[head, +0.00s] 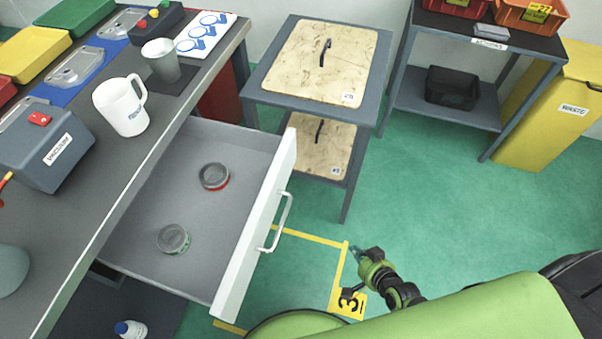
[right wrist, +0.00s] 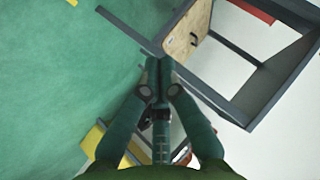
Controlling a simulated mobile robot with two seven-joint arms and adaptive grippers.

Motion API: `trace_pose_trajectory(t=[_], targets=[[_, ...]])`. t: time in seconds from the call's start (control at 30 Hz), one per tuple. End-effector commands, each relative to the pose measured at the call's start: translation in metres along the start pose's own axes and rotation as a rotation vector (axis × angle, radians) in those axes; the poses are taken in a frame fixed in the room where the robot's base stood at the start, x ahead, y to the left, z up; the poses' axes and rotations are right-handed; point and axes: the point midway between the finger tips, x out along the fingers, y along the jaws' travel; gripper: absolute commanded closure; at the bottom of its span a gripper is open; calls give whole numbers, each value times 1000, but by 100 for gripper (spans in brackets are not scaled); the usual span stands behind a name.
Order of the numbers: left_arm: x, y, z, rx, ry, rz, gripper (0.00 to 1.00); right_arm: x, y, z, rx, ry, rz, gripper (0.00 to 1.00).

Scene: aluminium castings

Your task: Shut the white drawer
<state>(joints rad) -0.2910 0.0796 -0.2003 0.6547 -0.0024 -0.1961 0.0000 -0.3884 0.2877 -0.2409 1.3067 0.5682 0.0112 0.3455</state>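The white drawer (head: 255,235) is pulled far out from under the grey workbench in the head view. Its white front has a bow handle (head: 279,222) facing right. Two round tins lie inside: one with a red band (head: 214,177) and one with a green band (head: 173,239). My right gripper (head: 356,249) is low over the green floor, right of the handle and apart from it. In the right wrist view its two fingers (right wrist: 159,62) meet at the tips with nothing between them. My left gripper is not in view.
A grey stand (head: 360,112) with wooden boards stands just beyond the drawer's far end. A yellow waste bin (head: 550,125) and a shelf (head: 450,112) are at the back right. The workbench top holds a white jug (head: 122,107). The floor between drawer and gripper is clear.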

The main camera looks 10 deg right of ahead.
Motion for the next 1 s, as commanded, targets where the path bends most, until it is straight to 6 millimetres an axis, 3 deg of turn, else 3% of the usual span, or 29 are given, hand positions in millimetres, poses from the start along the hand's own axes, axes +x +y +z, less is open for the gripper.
trace_pose_trajectory(t=[0.03,0.2,0.4,0.53,0.67,0.83,1.0], targets=[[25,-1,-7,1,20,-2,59,10,-18,-22,97,75,-85,100],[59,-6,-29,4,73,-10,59,-11,-93,-97,449,224,-377,100],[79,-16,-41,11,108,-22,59,-51,-148,-140,736,245,-614,100],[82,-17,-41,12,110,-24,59,-63,-162,-151,810,238,-671,100],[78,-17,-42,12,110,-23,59,-59,-169,-159,824,239,-681,100],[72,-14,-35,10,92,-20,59,-37,-184,-174,821,242,-682,100],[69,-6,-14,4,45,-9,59,-8,-202,-190,819,240,-682,100]])
